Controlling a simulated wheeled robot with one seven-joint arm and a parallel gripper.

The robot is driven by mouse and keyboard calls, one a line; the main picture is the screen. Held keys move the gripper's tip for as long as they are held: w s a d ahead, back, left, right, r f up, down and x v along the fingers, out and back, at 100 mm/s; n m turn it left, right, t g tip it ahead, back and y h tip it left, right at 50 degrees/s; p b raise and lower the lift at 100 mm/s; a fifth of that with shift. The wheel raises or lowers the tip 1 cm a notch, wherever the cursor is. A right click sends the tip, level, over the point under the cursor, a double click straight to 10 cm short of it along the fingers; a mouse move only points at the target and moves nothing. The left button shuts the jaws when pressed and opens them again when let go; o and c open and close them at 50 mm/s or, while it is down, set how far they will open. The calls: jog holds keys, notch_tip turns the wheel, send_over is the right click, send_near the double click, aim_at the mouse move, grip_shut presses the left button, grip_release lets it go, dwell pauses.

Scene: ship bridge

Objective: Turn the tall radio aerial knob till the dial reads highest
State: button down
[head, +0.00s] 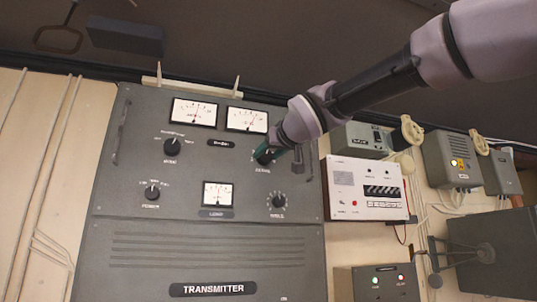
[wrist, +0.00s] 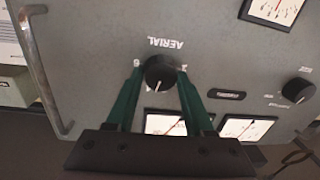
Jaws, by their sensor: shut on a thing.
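The tall grey transmitter cabinet (head: 140,240) carries the aerial knob (head: 264,158), a round black knob that shows clearly in the wrist view (wrist: 159,73) under an upside-down AERIAL label. My gripper (head: 280,150) is at this knob; in the wrist view its two green fingers (wrist: 158,78) are shut on either side of it. The knob's pale pointer line points down in the wrist view, towards my gripper's palm. Two white meters, a left one (head: 194,111) and a right one (head: 246,120), sit along the cabinet's top. Their needles are too small to read surely.
Other black knobs sit at the upper left (head: 172,147), lower left (head: 152,192) and lower right (head: 278,201). A lower meter (head: 219,194) sits between the lower knobs. A cabinet handle (wrist: 45,75) stands out beside my gripper. A white panel box (head: 367,188) hangs to the right.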

jog(key=n, duration=0.6)
jog(key=shift+a, duration=0.1)
dwell(0.5)
jog(key=shift+c, duration=1.4)
grip_release()
jog(key=shift+s, duration=0.1)
jog(key=v, duration=1)
jog(key=shift+s+r, duration=0.15)
jog(key=shift+s, duration=0.2)
